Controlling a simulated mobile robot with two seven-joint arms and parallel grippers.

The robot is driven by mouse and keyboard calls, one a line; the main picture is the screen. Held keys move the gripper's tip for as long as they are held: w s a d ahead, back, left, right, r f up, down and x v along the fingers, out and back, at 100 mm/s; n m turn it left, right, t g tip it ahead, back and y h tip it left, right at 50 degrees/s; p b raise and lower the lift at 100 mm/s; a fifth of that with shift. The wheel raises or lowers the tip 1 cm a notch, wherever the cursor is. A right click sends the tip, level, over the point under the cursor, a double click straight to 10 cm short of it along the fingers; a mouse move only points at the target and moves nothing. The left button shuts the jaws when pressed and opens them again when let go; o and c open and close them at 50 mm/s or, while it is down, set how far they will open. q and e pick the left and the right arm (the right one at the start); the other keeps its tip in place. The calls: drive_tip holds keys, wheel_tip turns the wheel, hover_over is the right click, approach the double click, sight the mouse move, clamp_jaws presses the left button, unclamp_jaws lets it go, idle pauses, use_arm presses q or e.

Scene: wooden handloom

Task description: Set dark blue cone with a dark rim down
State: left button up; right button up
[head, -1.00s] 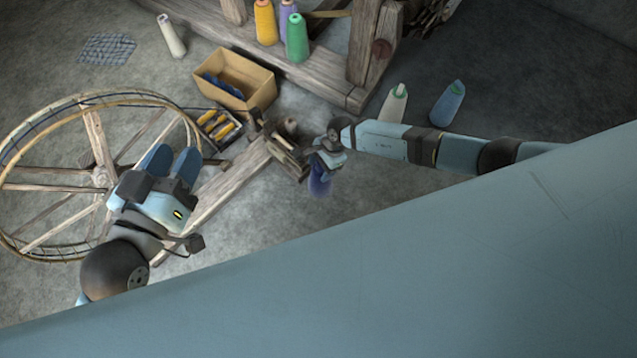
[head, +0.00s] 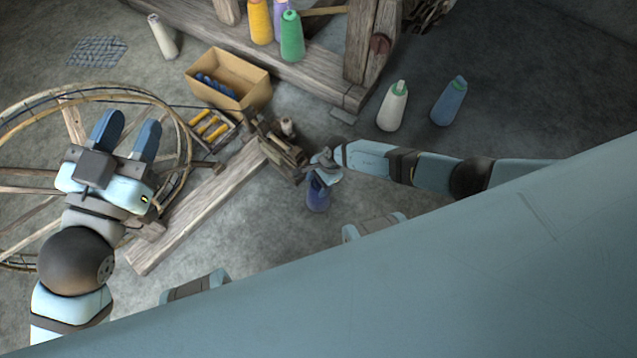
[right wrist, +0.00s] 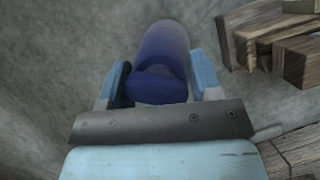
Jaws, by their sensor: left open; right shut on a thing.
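The dark blue cone (head: 317,197) is below my right gripper (head: 322,170) in the head view, over the floor beside the end of the spinning wheel's wooden beam. In the right wrist view the cone (right wrist: 164,55) lies between the two blue fingers of my right gripper (right wrist: 160,85), which is shut on it. The cone's far end points away from the wrist camera against grey floor. I cannot tell whether it touches the floor. My left gripper (head: 126,140) is open and empty above the wheel, its two blue fingers apart.
A spinning wheel (head: 180,180) with a wooden beam (head: 195,208) stands at left. A cardboard box (head: 240,75) and a small rack of yellow bobbins (head: 210,125) are behind it. A white cone (head: 392,108) and a blue cone (head: 449,102) stand at right. Floor between is clear.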

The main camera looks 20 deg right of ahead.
use_arm(q)
drive_tip(key=shift+f, duration=0.1)
use_arm(e)
drive_tip(key=shift+f, duration=0.1)
drive_tip(key=o, duration=1.5)
drive_tip(key=shift+c, duration=0.2)
drive_tip(key=p+v, duration=0.2)
drive_tip(key=v, duration=0.2)
drive_tip(key=shift+r+p, duration=0.2)
drive_tip(key=shift+p, duration=0.1)
use_arm(q)
drive_tip(key=s+n+p, duration=0.1)
drive_tip(key=s+d+n+g+p, duration=0.1)
drive_tip(key=n, duration=0.1)
drive_tip(key=s+d+n+g+y+p, duration=0.1)
drive_tip(key=shift+f+p, duration=0.3)
drive_tip(key=shift+p, duration=0.05)
use_arm(e)
drive_tip(key=v, duration=0.7)
drive_tip(key=shift+d+r, duration=0.2)
drive_tip(key=shift+r, duration=0.2)
